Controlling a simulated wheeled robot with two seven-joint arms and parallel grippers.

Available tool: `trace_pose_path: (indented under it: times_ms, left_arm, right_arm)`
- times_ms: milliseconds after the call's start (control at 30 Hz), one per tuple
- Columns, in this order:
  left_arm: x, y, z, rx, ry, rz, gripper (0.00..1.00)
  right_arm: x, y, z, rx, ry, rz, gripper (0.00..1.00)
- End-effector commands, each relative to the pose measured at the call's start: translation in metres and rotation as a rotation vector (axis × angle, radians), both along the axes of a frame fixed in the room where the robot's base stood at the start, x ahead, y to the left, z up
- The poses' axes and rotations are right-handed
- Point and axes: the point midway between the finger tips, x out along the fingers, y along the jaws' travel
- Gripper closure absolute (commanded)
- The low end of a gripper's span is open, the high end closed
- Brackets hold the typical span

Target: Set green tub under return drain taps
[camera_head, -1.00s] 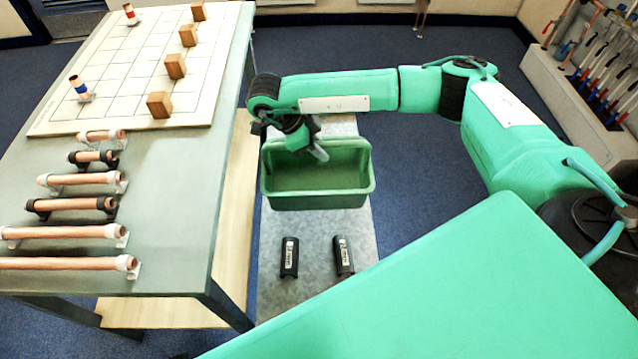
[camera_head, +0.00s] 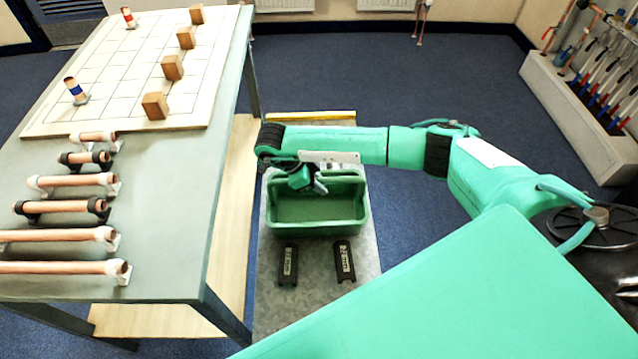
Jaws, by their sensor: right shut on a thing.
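The green tub (camera_head: 322,232) is an open rectangular box, upright and seemingly empty, over the middle of a low grey bench (camera_head: 316,318). I cannot tell whether its base touches the bench. My right gripper (camera_head: 309,186) reaches in from the right and is shut on the tub near its far side. My own wrist hides part of the far rim, and the exact grip is hard to see. Thin copper pipe ends (camera_head: 421,22) hang by the back wall at the top, too small to tell whether they are the drain taps. My left gripper is out of view.
Two black labelled blocks (camera_head: 288,264) (camera_head: 344,262) lie on the bench just in front of the tub. A yellow strip (camera_head: 312,115) marks its far edge. The taller table (camera_head: 165,230) on the left holds copper pipes and wooden blocks. Blue floor lies open beyond the bench.

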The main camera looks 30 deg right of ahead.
Motion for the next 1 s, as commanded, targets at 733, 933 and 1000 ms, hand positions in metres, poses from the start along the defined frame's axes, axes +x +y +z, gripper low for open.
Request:
trace_pose_path:
  times_ms: [733, 933, 1000]
  left_arm:
    - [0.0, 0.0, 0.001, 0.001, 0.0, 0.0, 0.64]
    - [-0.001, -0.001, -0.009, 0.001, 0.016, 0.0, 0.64]
    - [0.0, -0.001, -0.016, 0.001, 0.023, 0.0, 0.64]
  right_arm:
    - [0.002, 0.003, 0.006, 0.001, -0.001, 0.001, 0.62]
    - [0.01, 0.019, 0.035, 0.001, -0.003, 0.003, 0.62]
    - [0.012, 0.023, 0.043, -0.001, -0.003, 0.002, 0.62]
